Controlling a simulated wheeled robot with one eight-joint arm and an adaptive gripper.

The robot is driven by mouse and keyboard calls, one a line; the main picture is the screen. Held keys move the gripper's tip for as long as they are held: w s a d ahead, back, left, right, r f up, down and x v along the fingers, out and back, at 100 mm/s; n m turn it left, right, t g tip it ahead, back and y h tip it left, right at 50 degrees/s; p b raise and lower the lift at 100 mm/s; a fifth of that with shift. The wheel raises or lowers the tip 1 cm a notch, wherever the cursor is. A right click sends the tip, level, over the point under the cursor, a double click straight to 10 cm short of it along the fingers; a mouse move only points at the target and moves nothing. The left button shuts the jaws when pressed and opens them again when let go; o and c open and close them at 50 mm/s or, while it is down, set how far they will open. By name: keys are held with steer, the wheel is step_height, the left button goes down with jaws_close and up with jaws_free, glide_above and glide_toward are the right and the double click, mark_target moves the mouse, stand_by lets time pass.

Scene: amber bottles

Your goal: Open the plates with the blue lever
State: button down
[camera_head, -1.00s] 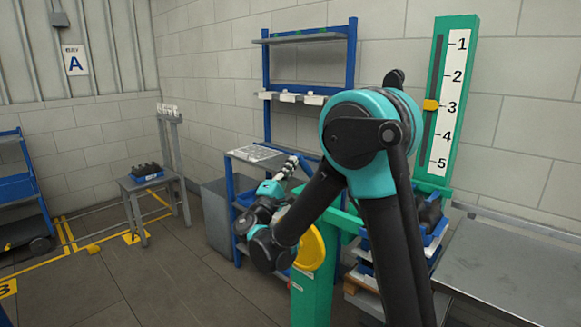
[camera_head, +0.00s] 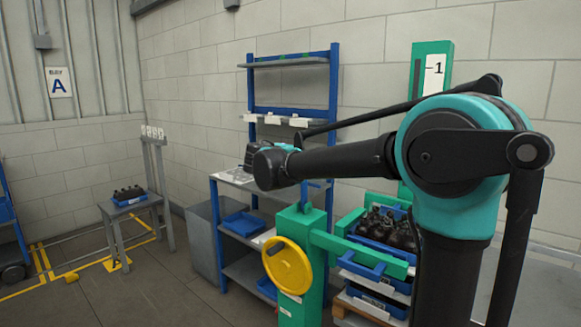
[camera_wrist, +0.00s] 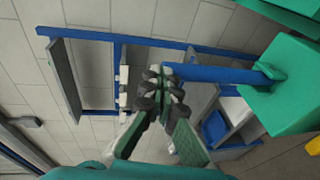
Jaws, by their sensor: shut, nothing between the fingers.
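The blue lever (camera_wrist: 222,74) is a round bar fixed to the green post (camera_wrist: 285,80) in the wrist view. In the head view its short upright part (camera_head: 313,190) shows above the green post (camera_head: 310,225), partly behind my forearm. My gripper (camera_wrist: 163,82) is shut and empty in the wrist view, its dark fingertips overlapping the lever's left end in the picture. I cannot tell whether they touch it. Green bars (camera_head: 360,250) run from the post beside the blue crate (camera_head: 360,268) of amber bottles (camera_head: 385,230). I cannot make out which parts are the plates.
A yellow handwheel (camera_head: 287,266) is on the post's front. Behind stands a blue-framed shelf rack (camera_head: 335,100) with a blue tray (camera_head: 244,223). A small grey table (camera_head: 143,207) with dark bottles is at the left. Open floor (camera_head: 130,295) lies at front left.

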steer(key=w, duration=0.1)
steer(key=w+d+g, duration=0.1)
steer(key=w+d+y, duration=0.1)
steer(key=shift+d+r+g, duration=0.2)
steer(key=shift+r+g, duration=0.05)
steer(key=shift+g, duration=0.05)
steer(key=shift+w+d, duration=0.6)
steer(key=shift+w, duration=0.2)
